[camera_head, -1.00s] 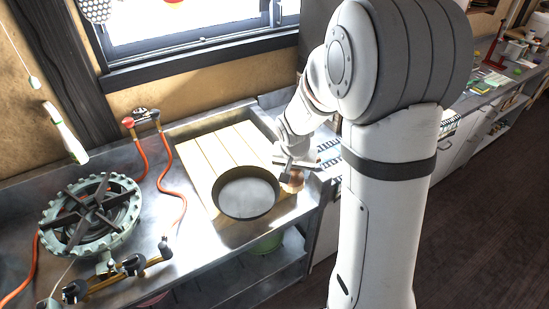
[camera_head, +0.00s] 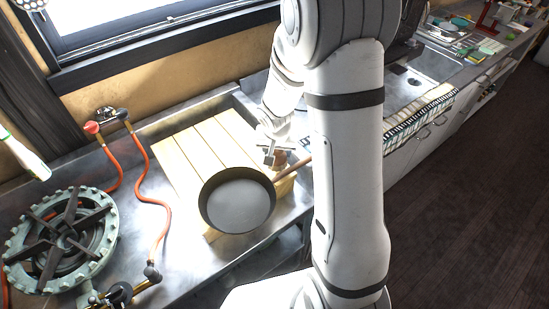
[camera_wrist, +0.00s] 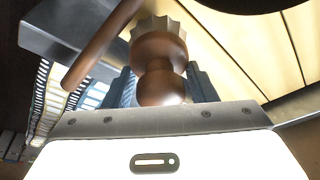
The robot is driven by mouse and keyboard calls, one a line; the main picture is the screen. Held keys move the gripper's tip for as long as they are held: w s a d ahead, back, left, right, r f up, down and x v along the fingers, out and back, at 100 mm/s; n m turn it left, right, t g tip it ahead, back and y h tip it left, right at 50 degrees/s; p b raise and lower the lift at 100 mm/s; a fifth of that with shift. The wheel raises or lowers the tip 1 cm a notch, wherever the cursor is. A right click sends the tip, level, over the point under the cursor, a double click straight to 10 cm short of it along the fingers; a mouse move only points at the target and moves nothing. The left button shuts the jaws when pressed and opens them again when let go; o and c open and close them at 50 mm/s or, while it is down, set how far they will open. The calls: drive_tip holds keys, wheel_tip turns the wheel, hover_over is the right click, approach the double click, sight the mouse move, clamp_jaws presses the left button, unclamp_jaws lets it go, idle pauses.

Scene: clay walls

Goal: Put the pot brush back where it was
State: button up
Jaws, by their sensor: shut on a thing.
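My gripper (camera_head: 272,153) is at the far right side of the wooden slatted board, just beyond the pan's handle. In the wrist view my gripper (camera_wrist: 163,85) has its blue-grey fingers on either side of the pot brush (camera_wrist: 160,62), shut on its round brown wooden knob. The brush has a fluted rim above the knob. In the head view only a small brown part of the brush (camera_head: 280,160) shows beneath the gripper. I cannot tell whether the brush touches the board.
A dark frying pan (camera_head: 237,200) sits on the wooden board (camera_head: 190,165), its brown handle (camera_head: 292,168) pointing right, close to my gripper. A gas burner (camera_head: 62,240) with red hoses (camera_head: 143,195) stands left. A steel counter continues right, with a striped cloth (camera_head: 420,115).

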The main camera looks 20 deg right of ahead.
sight(277, 158)
drive_tip(key=shift+f+b, duration=0.45)
drive_tip(key=shift+f, duration=1.2)
drive_tip(key=shift+s, duration=0.1)
drive_tip(key=shift+f, duration=0.15)
drive_tip(key=o, duration=1.1)
